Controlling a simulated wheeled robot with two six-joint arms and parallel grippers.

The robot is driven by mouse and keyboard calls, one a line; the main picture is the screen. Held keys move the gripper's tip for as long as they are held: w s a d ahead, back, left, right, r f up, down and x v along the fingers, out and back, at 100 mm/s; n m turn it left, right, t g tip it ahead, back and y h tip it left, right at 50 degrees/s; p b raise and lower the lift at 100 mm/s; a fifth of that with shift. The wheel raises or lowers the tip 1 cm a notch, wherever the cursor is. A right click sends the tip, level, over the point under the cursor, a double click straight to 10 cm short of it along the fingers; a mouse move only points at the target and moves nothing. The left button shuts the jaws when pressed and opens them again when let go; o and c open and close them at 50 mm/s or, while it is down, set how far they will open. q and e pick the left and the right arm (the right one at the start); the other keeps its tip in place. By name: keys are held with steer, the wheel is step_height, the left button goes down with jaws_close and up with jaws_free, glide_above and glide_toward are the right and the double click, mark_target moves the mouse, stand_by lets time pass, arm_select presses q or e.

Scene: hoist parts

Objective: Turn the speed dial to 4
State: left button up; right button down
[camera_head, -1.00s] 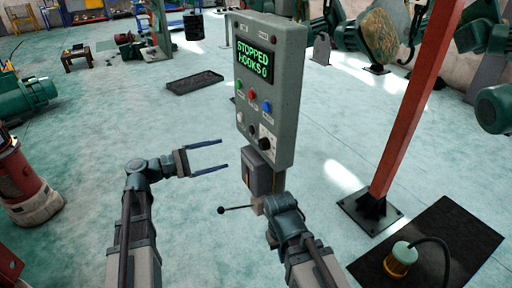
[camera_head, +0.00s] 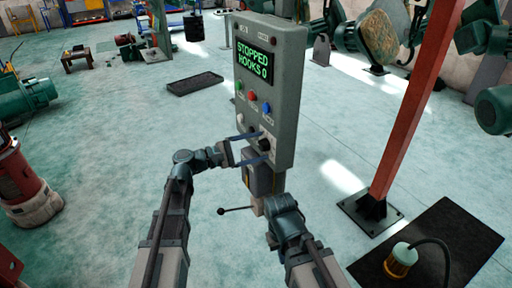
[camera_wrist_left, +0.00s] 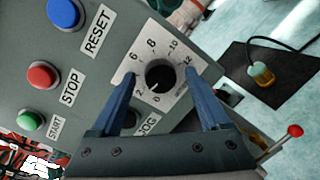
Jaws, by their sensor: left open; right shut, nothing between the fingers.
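The speed dial is a black knob (camera_wrist_left: 160,75) on a white scale plate on the grey control box (camera_head: 271,75). In the left wrist view its pale mark points down, near the low end of the scale. My left gripper (camera_head: 262,144) is open, with one blue finger on each side of the knob; it also shows in the left wrist view (camera_wrist_left: 161,82). I cannot tell whether the fingers touch the knob. The left finger covers the scale between 2 and 6. My right gripper (camera_head: 283,220) is low, below the box; its fingertips are hard to make out.
The screen (camera_head: 254,67) reads STOPPED, HOOKS 0. Green START (camera_wrist_left: 30,120), red STOP (camera_wrist_left: 41,76) and blue RESET (camera_wrist_left: 65,13) buttons are near the dial. A ball-ended lever (camera_head: 221,211) sticks out below the box. A red post (camera_head: 412,105) stands to the right.

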arm_select(q)
steer(key=shift+c, duration=0.2)
jaws_close()
steer(key=shift+m, duration=0.3)
steer(key=m+p, duration=0.1)
steer(key=m, duration=0.2)
steer(key=shift+s+y, duration=0.1)
steer(key=shift+y, duration=0.2)
steer(key=shift+m+p, duration=0.5)
steer(key=shift+m, duration=1.3)
steer(key=shift+y, duration=0.3)
steer(key=shift+o, duration=0.2)
jaws_free()
